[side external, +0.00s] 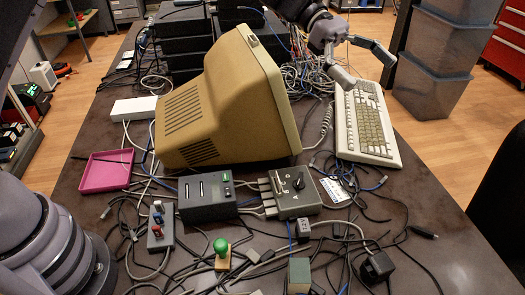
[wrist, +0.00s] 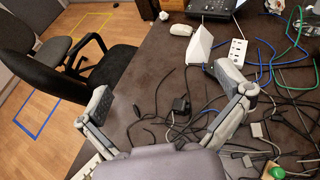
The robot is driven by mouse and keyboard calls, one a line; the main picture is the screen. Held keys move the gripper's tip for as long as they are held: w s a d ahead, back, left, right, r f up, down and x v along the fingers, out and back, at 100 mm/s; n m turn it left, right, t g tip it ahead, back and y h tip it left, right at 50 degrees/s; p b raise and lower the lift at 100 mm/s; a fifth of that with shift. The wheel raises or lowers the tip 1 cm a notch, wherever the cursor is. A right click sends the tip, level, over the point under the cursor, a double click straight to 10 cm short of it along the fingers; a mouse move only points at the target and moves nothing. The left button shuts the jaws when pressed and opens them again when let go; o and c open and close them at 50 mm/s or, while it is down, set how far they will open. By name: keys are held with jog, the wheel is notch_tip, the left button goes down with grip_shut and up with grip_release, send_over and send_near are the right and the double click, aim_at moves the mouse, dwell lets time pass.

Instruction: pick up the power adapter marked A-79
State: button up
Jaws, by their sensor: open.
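A black power adapter (side external: 377,265) lies on the dark table among loose cables at the front right in the side view. In the wrist view, a black adapter (wrist: 181,105) shows between my fingers, well below them. I cannot read any marking, so I cannot tell whether it is A-79. My gripper (side external: 366,64) is open and empty, high over the far part of the keyboard, away from the adapter. Its two spread fingers also show in the wrist view (wrist: 166,88).
A beige monitor (side external: 225,95) and keyboard (side external: 364,125) stand behind. A grey switch box (side external: 294,196), a black box (side external: 207,199) and a green-knobbed button (side external: 221,248) are left of the adapter. Tangled cables surround it. A pink tray (side external: 106,171) lies far left.

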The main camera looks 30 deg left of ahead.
send_near(375, 260)
jog(key=x, duration=0.5)
jog(key=shift+s+f, duration=0.15)
jog(key=shift+s, duration=0.05)
jog(key=shift+x, duration=3.05)
jog(key=shift+w, duration=0.15)
jog(key=c, duration=1.3)
jog(key=shift+o, duration=0.2)
